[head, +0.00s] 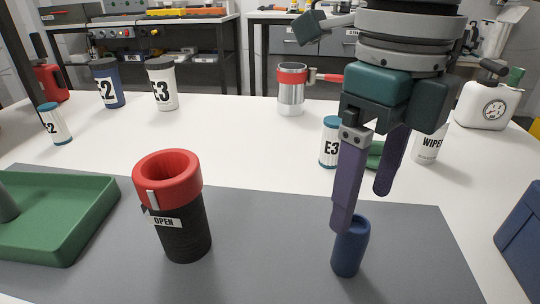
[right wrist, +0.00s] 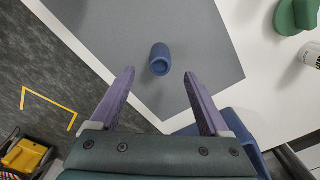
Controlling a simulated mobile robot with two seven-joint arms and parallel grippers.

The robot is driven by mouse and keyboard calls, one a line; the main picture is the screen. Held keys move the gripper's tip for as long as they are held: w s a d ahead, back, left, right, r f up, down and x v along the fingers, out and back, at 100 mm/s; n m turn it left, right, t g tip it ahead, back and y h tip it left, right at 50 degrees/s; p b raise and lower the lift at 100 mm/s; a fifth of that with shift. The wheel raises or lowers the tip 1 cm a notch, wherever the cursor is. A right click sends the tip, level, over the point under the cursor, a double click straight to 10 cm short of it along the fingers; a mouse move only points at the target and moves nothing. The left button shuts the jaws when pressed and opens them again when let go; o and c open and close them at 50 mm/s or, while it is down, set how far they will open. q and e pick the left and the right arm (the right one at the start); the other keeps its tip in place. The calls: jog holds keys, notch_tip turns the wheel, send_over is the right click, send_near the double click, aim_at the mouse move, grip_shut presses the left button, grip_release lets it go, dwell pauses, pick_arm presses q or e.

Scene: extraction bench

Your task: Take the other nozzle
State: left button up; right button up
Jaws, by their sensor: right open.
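A small blue nozzle (head: 347,254) stands upright on the grey mat. It also shows in the right wrist view (right wrist: 159,58), slightly beyond the fingertips and centred between them. My right gripper (head: 362,209) is open and empty, its purple fingers pointing down. In the head view one fingertip overlaps the nozzle's upper rim; I cannot tell whether it touches. The open fingers also show in the right wrist view (right wrist: 160,76). My left gripper is not in view.
A black cup with a red collar (head: 168,168), labelled OPEN, stands left of the nozzle on the mat (head: 270,240). A green tray (head: 95,215) is farther left. A blue container (head: 522,240) is at right. Labelled canisters (head: 162,88) and a wipes tub (head: 427,150) stand behind.

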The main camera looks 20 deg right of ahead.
aim_at(357, 222)
notch_tip(357, 222, down, 6)
jog(key=shift+b, duration=0.4)
jog(key=shift+c, duration=0.4)
grip_shut()
